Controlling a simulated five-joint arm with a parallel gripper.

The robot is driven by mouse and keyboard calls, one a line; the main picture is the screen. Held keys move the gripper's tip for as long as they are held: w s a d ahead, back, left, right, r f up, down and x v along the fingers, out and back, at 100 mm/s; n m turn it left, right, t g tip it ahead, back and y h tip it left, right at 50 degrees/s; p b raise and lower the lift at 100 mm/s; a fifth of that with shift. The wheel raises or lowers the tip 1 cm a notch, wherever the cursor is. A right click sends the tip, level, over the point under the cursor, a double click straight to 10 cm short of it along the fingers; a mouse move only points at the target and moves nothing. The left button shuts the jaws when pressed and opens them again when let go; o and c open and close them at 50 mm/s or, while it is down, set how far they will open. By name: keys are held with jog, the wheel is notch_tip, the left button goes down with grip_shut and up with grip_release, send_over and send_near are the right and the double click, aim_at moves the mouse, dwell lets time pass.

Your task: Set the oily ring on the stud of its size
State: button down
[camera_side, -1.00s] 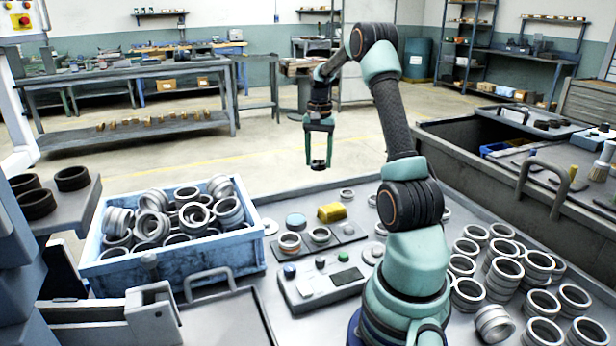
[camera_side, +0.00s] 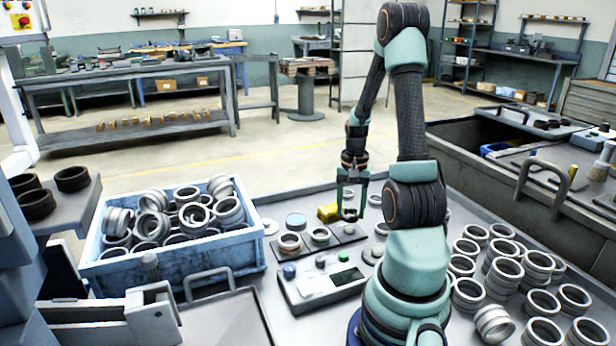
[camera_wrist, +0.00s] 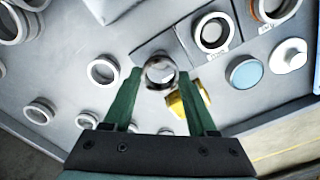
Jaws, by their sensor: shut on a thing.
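My gripper (camera_side: 350,214) hangs low over the right end of the row of dark plates. It is shut on a small, dark, glossy ring (camera_wrist: 160,60), which sits between the fingertips in the wrist view. Below it is the right-hand plate (camera_side: 352,236); its stud cannot be made out now. A grey ring (camera_side: 320,233) sits on the middle plate, seen also in the wrist view (camera_wrist: 212,48). A copper-toned ring (camera_side: 290,241) sits on the left plate. Whether the held ring touches a stud cannot be told.
A control box (camera_side: 318,289) stands in front. A blue crate of rings (camera_side: 180,262) is left; several loose rings (camera_side: 507,268) stand right.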

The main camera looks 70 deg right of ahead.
aim_at(349, 228)
jog(key=shift+f, duration=2.05)
jog(key=shift+c, duration=0.6)
grip_release()
jog(key=shift+r, duration=0.1)
notch_tip(349, 228, up, 12)
